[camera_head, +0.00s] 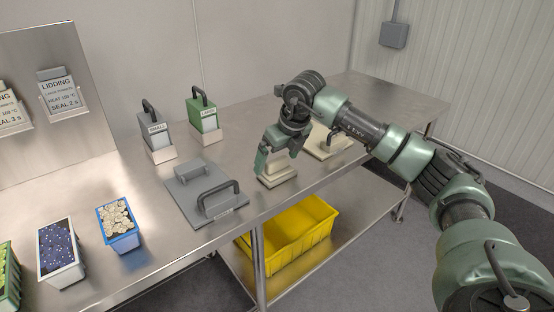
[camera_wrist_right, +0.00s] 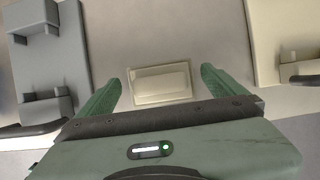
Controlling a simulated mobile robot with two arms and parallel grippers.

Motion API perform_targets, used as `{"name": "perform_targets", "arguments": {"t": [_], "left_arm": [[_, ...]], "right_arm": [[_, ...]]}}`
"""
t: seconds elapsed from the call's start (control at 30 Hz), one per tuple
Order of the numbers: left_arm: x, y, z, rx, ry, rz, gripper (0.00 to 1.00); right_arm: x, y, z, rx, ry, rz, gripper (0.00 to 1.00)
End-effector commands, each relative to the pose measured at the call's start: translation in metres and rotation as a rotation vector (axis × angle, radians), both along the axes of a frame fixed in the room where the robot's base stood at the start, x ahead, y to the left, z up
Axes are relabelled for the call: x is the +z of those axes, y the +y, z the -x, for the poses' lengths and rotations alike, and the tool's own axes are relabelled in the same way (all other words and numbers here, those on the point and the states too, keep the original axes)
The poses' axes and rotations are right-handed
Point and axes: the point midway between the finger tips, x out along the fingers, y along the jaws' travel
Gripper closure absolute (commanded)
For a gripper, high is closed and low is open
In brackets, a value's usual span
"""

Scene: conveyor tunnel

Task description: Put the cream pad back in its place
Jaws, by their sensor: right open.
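A small rectangular cream block (camera_head: 279,180), which may be the cream pad, sits on the steel table near its front edge. In the right wrist view the block (camera_wrist_right: 161,84) shows a paler inset top and lies between the two green fingertips, apart from both. My right gripper (camera_head: 277,163) is open and points down over the block, hiding part of it in the head view. A flat cream plate with a dark handle (camera_head: 325,151) lies to its right, partly behind my right arm; it also shows in the right wrist view (camera_wrist_right: 283,38). My left gripper is out of view.
A grey plate with a handle (camera_head: 190,200) lies left of the block. Handled grey (camera_head: 155,134) and green (camera_head: 203,116) blocks stand at the back. Filled trays (camera_head: 119,237) stand at the left. A yellow bin (camera_head: 290,240) is on the lower shelf.

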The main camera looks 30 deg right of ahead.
Motion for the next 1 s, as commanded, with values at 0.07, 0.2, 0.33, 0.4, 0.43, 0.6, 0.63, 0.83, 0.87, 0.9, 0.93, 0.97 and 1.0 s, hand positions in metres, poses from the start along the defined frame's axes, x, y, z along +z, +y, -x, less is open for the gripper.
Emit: {"name": "perform_targets", "arguments": {"t": [0.07,0.2,0.33,0.4,0.43,0.6,0.63,0.83,0.87,0.9,0.93,0.97,1.0], "left_arm": [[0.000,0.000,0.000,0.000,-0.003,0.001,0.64],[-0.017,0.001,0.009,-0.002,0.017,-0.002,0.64],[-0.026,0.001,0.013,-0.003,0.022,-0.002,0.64],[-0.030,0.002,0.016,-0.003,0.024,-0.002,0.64],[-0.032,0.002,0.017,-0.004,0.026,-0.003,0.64],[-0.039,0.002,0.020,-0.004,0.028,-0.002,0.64],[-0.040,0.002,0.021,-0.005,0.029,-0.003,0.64],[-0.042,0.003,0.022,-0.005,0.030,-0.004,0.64],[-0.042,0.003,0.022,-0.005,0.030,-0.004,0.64],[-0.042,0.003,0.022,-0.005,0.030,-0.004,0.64],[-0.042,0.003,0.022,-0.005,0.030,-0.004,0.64],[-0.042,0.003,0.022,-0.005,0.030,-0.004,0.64],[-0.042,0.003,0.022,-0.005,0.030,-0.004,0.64]], "right_arm": [[0.013,-0.001,0.004,-0.002,-0.004,0.001,0.02],[0.042,-0.002,0.015,0.001,-0.006,0.001,0.02],[0.068,-0.003,0.026,0.000,-0.005,0.001,0.02],[0.079,-0.003,0.031,-0.001,-0.005,0.001,0.02],[0.084,-0.003,0.033,-0.001,-0.005,0.001,0.02],[0.101,-0.003,0.040,0.000,-0.002,0.001,0.02],[0.102,-0.004,0.041,0.001,-0.002,0.001,0.02],[0.105,-0.004,0.043,0.000,-0.002,0.001,0.02],[0.105,-0.004,0.043,0.000,-0.002,0.001,0.02],[0.105,-0.004,0.043,0.000,-0.002,0.001,0.02],[0.105,-0.004,0.043,0.000,-0.002,0.001,0.02],[0.105,-0.004,0.043,0.000,-0.002,0.001,0.02],[0.105,-0.004,0.043,0.000,-0.002,0.001,0.02]]}}
